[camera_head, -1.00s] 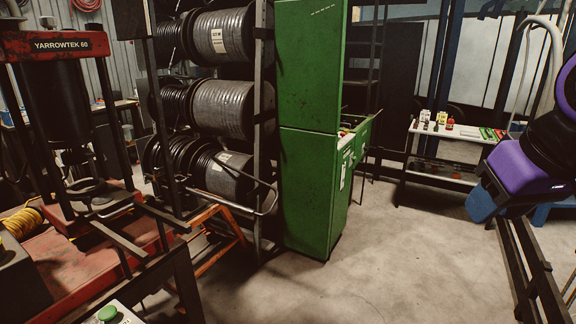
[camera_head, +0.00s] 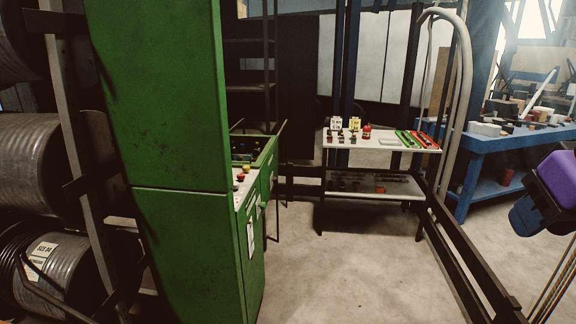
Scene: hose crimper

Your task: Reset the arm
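A purple and dark blue part of my arm (camera_head: 551,188) shows at the right edge of the head view. It hangs in the air in front of the floor and the blue workbench area. No gripper fingers can be made out, and the rest of the arm is cut off by the frame. I see nothing held.
A tall green cabinet (camera_head: 165,125) stands close at left, beside a rack of hose reels (camera_head: 42,172). A white-topped table (camera_head: 375,143) with small bottles and coloured tools stands behind. A dark rail (camera_head: 468,262) crosses the floor at right. A blue workbench (camera_head: 478,147) is beyond. Floor between is open.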

